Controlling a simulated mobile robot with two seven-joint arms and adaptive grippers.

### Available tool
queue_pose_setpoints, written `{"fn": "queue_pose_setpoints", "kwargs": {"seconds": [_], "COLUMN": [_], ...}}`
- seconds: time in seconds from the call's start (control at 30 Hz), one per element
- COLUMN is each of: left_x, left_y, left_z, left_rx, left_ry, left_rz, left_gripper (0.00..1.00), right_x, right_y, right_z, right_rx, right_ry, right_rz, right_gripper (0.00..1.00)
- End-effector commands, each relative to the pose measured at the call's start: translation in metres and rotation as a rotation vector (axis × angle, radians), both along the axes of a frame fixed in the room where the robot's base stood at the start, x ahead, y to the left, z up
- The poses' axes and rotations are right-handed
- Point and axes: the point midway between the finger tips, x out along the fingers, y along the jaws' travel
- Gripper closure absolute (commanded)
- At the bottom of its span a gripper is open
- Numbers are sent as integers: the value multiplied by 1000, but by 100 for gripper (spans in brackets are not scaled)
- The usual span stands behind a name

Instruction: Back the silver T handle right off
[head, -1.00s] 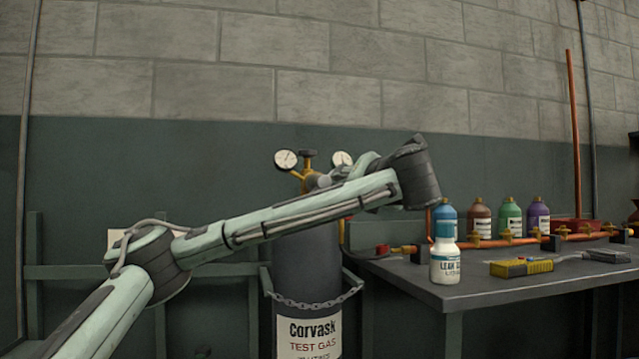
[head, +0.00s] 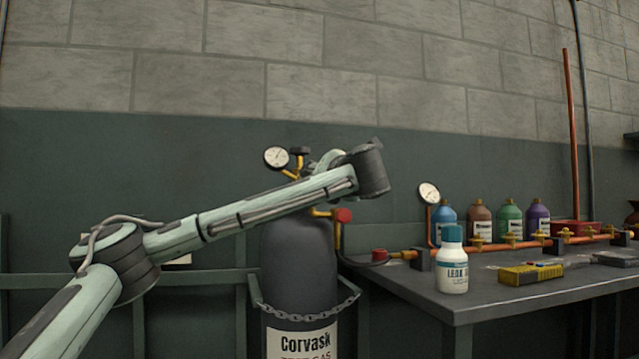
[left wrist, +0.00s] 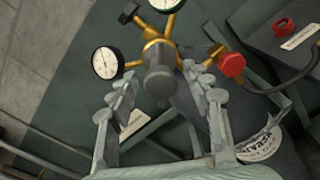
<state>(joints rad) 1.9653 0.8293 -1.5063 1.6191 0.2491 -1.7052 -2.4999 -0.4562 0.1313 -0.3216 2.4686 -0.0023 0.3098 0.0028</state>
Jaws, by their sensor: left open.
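The grey handle (left wrist: 158,82) of the brass regulator (left wrist: 152,42) points toward the camera in the left wrist view, seen nearly end-on; its crossbar is hard to make out. My left gripper (left wrist: 160,90) is open, its two fingers on either side of the handle with visible gaps. I cannot tell how far ahead of the fingertips the handle lies. In the head view my left arm covers the handle and the gripper. The regulator sits on top of the dark gas cylinder (head: 298,262). My right gripper is not in view.
A white gauge (head: 276,157), a black knob (head: 300,151) and a red knob (head: 343,215) surround the regulator. A chain (head: 310,312) holds the cylinder. The bench (head: 480,296) at right carries a white bottle (head: 453,270), a yellow instrument (head: 531,273) and copper piping (head: 500,245).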

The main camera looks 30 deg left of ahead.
Motion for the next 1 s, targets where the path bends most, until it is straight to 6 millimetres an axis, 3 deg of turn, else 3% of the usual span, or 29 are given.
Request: {"fn": "queue_pose_setpoints", "kwargs": {"seconds": [0.37,0.73,1.0], "left_x": [5,4,4], "left_y": [6,6,6], "left_z": [0,0,0], "left_rx": [0,-1,-15], "left_ry": [0,-1,-15], "left_rz": [0,0,0], "left_gripper": [52,98,100], "right_x": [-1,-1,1], "right_y": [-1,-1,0], "right_z": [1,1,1], "right_rx": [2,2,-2], "right_ry": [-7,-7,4], "right_rz": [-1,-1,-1], "right_gripper": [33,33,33]}}
